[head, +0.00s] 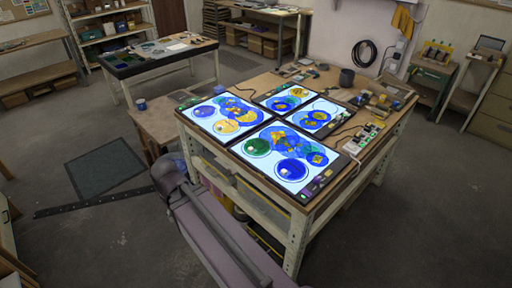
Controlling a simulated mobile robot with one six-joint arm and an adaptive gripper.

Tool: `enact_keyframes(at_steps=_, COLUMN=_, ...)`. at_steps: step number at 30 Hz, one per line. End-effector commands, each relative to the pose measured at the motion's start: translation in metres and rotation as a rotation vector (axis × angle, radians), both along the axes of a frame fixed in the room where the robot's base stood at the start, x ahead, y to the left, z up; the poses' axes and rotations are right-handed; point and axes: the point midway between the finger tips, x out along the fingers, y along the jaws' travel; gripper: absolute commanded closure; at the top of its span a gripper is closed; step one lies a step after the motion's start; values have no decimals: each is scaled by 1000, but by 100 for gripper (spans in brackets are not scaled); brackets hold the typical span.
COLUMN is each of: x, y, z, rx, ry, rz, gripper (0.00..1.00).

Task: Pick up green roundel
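A green roundel (257,148) lies on the near light panel (293,197) on the workbench. It is a dark green disc with a small pale spot on it. A blue roundel (291,170) lies below and right of it on the same panel, and a cluster of blue and amber pieces (292,143) lies to its right. My arm runs up from the bottom of the head view, in front of the bench's left side. My gripper cannot be made out in this view.
Small tools, a dark pot (347,77) and a power strip (363,138) lie behind and right. Another table (160,57) stands back left. Floor is open around a dark mat (104,165).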

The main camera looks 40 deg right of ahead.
Motion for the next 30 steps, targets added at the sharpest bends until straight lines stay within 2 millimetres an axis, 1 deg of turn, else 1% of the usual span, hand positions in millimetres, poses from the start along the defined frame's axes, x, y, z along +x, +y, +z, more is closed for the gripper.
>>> enact_keyframes(at_steps=5, x=2, y=-2, z=-2, rx=8, ry=-3, rz=-18, gripper=29)
enact_keyframes(at_steps=8, x=5, y=-6, z=-4, rx=25, ry=-9, rz=-58, gripper=29)
enact_keyframes(at_steps=9, x=8, y=-9, z=-6, rx=35, ry=-12, rz=-83, gripper=29)
enact_keyframes(at_steps=11, x=11, y=-8, z=-9, rx=56, ry=-18, rz=-136, gripper=29)
enact_keyframes(at_steps=14, x=20, y=-19, z=-15, rx=100, ry=-30, rz=-240, gripper=29)
enact_keyframes(at_steps=17, x=30, y=-34, z=-21, rx=159, ry=-45, rz=-374, gripper=29)
enact_keyframes(at_steps=23, x=51, y=-72, z=-32, rx=300, ry=-71, rz=-684, gripper=29)
enact_keyframes(at_steps=30, x=72, y=-127, z=-39, rx=485, ry=-84, rz=-1062, gripper=29)
